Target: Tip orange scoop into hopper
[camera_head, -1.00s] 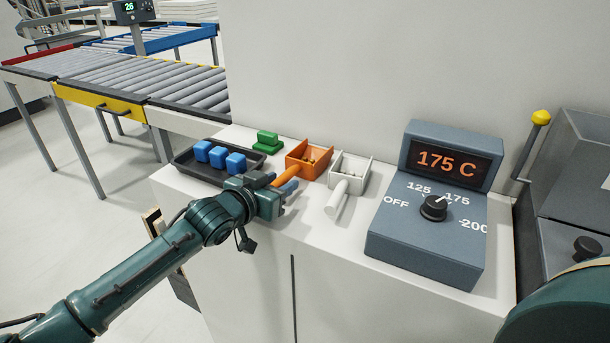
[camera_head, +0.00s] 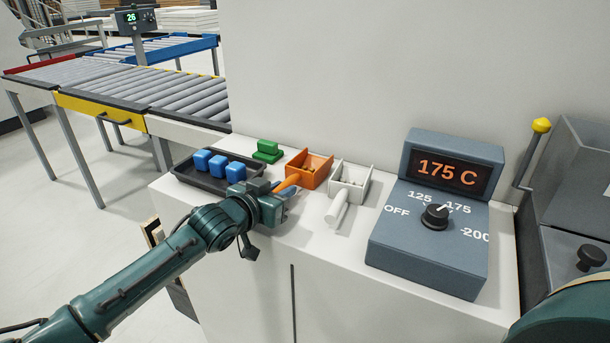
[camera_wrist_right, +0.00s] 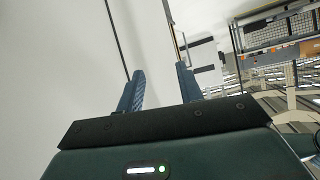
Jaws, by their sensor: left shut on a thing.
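The orange scoop (camera_head: 309,170) is a small open box with a few pale pellets in it. It sits level on the white cabinet top, its handle pointing to the front left. My left gripper (camera_head: 284,189) is shut on that handle, and its fingers partly hide it. A grey, steep-walled bin (camera_head: 580,145) at the far right looks like the hopper; its inside shows only in part. In the right wrist view my right gripper (camera_wrist_right: 161,84) has its fingers apart with nothing between them.
A white scoop (camera_head: 349,180) stands close to the right of the orange one. A black tray (camera_head: 205,181) with blue blocks and a green block (camera_head: 267,151) are to the left. A grey control box (camera_head: 425,245) reading 175 C stands between the scoops and the bin. A yellow-knobbed lever (camera_head: 541,126) rises beside the bin.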

